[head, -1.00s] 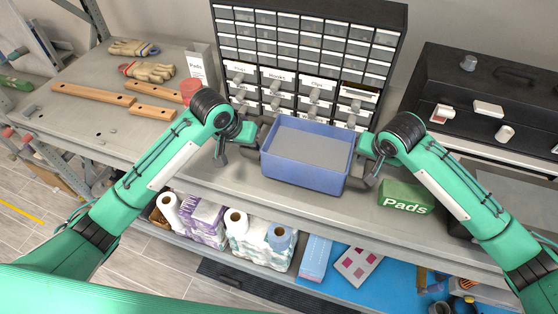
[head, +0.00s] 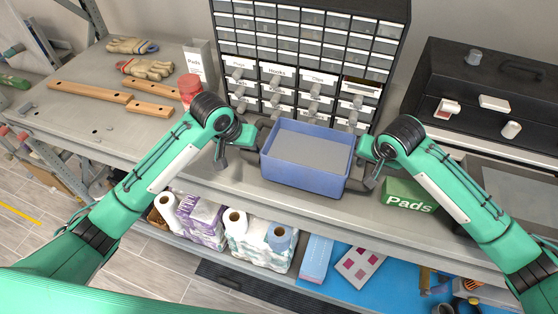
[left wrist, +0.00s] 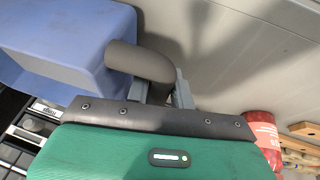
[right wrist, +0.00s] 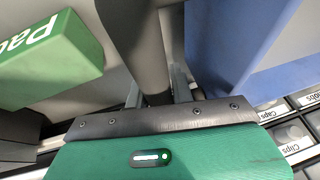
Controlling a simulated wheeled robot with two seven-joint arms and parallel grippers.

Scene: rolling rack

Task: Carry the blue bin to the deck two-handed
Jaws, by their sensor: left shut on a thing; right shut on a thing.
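The blue bin (head: 305,176) is an open box with a grey inside, upright and roughly level over the steel bench top, in front of the drawer cabinet. It also shows in the left wrist view (left wrist: 60,40) and the right wrist view (right wrist: 235,45). My left gripper (head: 258,139) is shut on the dark handle (left wrist: 140,62) at its left side. My right gripper (head: 357,150) is shut on the dark handle (right wrist: 140,45) at its right side. I cannot tell whether the bin's underside touches the bench.
The drawer cabinet (head: 306,52) stands close behind the bin. A green Pads box (head: 408,196) is beside my right gripper, and a red jar (head: 190,90) near my left arm. The bench (head: 225,183) is clear in front.

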